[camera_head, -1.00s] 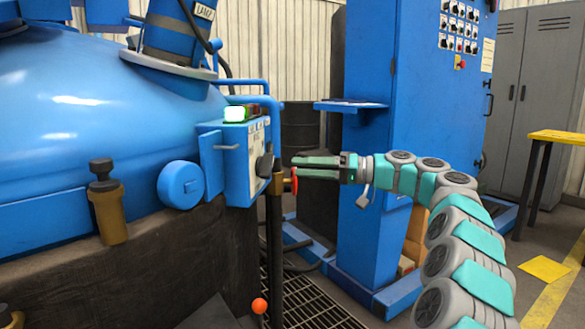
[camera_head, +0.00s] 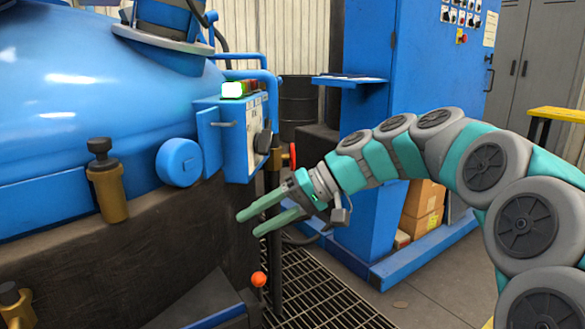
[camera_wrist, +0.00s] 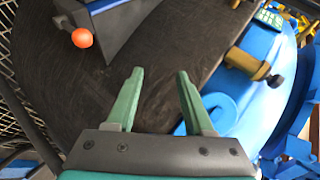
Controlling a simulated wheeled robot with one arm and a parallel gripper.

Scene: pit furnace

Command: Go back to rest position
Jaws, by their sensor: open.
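My gripper (camera_head: 252,224) is open and empty, with two green fingers apart. In the head view it hangs in front of the dark furnace side, below the blue control box (camera_head: 233,135), and its fingers point left and down. My arm arches up from the lower right to it. In the wrist view the gripper (camera_wrist: 160,92) shows both fingers spread over the dark furnace wall (camera_wrist: 155,50) with nothing between them. The red handle (camera_head: 292,156) by the control box is above the gripper and apart from it.
A lever with an orange knob (camera_head: 258,279) stands below my gripper; the knob also shows in the wrist view (camera_wrist: 82,37). The blue furnace lid (camera_head: 80,100) is at left. A blue cabinet (camera_head: 420,70) and cardboard boxes (camera_head: 422,205) stand behind my arm. Grating (camera_head: 320,295) covers the floor.

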